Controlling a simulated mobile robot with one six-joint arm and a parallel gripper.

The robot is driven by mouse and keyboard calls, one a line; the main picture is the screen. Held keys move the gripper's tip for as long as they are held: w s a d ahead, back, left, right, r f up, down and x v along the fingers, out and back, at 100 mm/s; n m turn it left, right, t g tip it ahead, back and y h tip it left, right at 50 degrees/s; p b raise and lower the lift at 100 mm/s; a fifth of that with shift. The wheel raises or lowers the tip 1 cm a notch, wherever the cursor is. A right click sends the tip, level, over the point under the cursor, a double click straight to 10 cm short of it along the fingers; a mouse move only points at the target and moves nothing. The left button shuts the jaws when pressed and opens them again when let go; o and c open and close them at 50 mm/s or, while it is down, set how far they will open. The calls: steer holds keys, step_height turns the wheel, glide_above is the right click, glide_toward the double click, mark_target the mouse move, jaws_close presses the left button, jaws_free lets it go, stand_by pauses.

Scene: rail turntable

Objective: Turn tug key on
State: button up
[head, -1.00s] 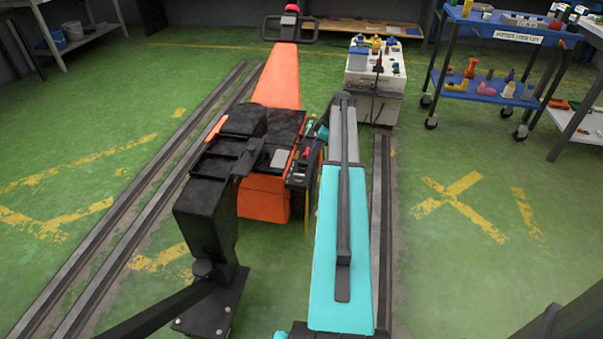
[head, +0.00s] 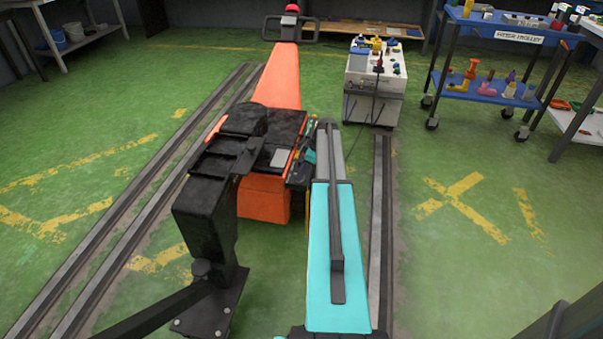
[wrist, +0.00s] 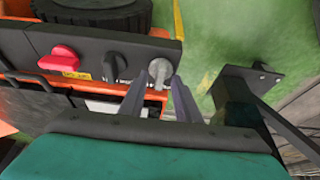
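The orange tug (head: 277,82) stands ahead in the head view. In the wrist view its dark control panel (wrist: 88,44) holds a red knob (wrist: 60,58), a black rotary switch (wrist: 115,66) and, at the right end, a silver key (wrist: 160,68) in its lock. My gripper (wrist: 159,80) is open, one finger on each side of the key. The fingertips are close around it; I cannot tell whether they touch it. In the head view my teal arm hides the gripper and the key.
A white cabinet (head: 374,85) and a blue trolley (head: 490,95) are behind to the right. Rails (head: 130,210) run along the green floor, clear at right.

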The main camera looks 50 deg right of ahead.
steer(key=shift+f, duration=0.15)
jaws_close()
steer(key=shift+a+m, duration=0.1)
steer(key=shift+m, duration=0.4)
steer(key=shift+s+a+m+h+p, duration=0.1)
steer(key=shift+m+h+p, duration=0.35)
steer(key=shift+m, duration=0.45)
steer(key=m+h, duration=0.1)
steer(key=m, duration=0.1)
steer(key=m+h+p, duration=0.1)
steer(key=m, duration=0.1)
steer(key=shift+a+t, duration=0.1)
steer(key=shift+t, duration=0.2)
steer(key=m+h+p, duration=0.1)
steer(key=m, duration=0.2)
steer(key=m+p, duration=0.1)
steer(key=m, duration=0.1)
steer(key=shift+a+m+h, duration=0.15)
steer(key=shift+m+h, duration=0.2)
steer(key=shift+m, duration=0.05)
steer(key=shift+w+a+m+g+h+p, duration=0.1)
steer(key=shift+m+g+h+p, duration=0.35)
steer(key=shift+m, duration=0.85)
steer(key=shift+w+m+g+h+p, duration=0.1)
steer(key=shift+m+g+h+p, duration=0.3)
steer(key=shift+m, duration=0.9)
steer(key=shift+g, duration=0.25)
